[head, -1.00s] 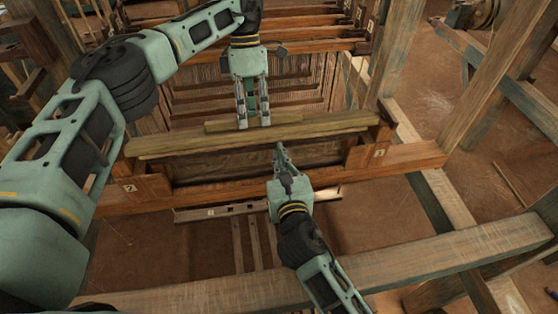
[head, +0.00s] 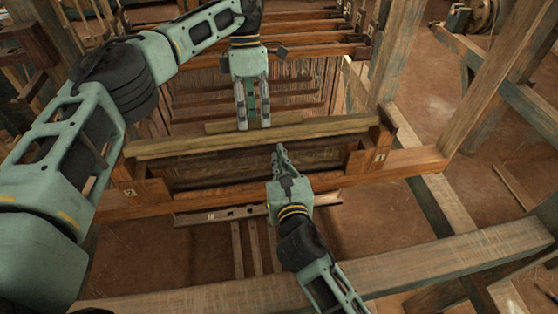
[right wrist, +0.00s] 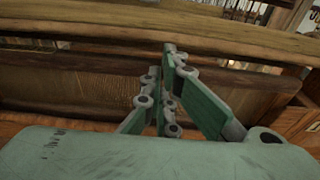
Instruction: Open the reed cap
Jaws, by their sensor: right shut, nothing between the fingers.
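The reed cap (head: 330,131) is a long yellowish wooden bar lying across the top of the loom's swinging frame. A shorter flat wooden strip (head: 217,128) runs along its far edge. A dark reed panel (head: 230,165) shows below the cap. My left gripper (head: 253,125) points down at the middle of the cap's far side, fingers apart; I cannot tell whether its tips touch the wood. My right gripper (head: 279,148) is shut and empty, just below the cap's near edge. In the right wrist view its fingertips (right wrist: 170,48) overlap the cap (right wrist: 100,28); contact is unclear.
The lower wooden beam of the frame (head: 415,164) carries end blocks labelled 2 and 1. Heddle frames (head: 310,48) hang behind. A thick front beam (head: 420,262) crosses near my right arm. Upright posts (head: 398,50) stand at right.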

